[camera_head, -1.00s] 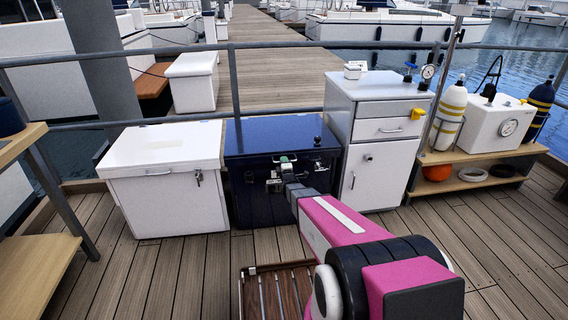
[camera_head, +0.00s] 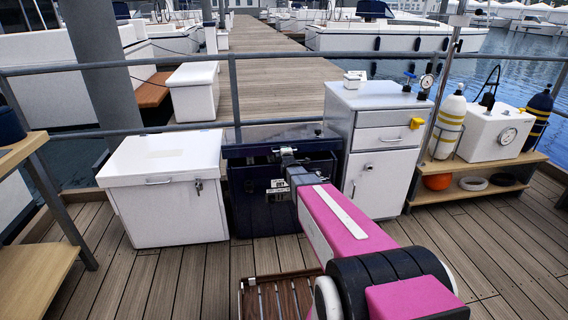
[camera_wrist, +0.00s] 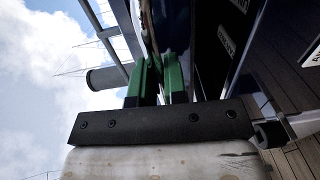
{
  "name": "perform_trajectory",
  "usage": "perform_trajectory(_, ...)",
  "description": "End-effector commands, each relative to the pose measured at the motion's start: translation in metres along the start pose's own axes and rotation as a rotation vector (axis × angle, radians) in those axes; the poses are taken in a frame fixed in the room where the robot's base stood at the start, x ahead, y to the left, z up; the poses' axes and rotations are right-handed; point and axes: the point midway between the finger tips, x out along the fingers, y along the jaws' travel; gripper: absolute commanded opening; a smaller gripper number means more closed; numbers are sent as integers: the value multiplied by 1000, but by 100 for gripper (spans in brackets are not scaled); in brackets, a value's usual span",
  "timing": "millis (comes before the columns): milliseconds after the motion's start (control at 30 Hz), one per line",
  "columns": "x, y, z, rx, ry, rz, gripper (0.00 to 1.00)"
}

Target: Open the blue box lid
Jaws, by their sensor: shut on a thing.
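The blue box (camera_head: 246,205) stands on the deck between the white chest and the white cabinet. Its lid (camera_head: 245,150) is raised a little at the front, with a dark gap beneath its front edge. My gripper (camera_head: 288,153) is at the middle of the lid's front edge and shut on the lid; whether on its rim or a handle cannot be told. In the wrist view my gripper's green fingers (camera_wrist: 160,75) are close together around a part of the lid, and their tips are partly hidden. My arm hides part of the box front.
A white chest (camera_head: 165,205) stands close on the left and a white cabinet (camera_head: 380,175) close on the right. A metal railing (camera_head: 180,63) runs behind the box. A slatted wooden piece (camera_head: 275,297) lies on the deck in front.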

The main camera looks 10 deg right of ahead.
Motion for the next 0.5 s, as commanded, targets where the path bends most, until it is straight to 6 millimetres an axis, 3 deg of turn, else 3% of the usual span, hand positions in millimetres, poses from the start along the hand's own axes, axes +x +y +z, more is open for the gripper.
perform_trajectory(33,0,15,0,0,0,-15,0)
perform_trajectory(200,7,49,0,0,0,-31,0)
perform_trajectory(500,22,101,0,0,0,-31,0)
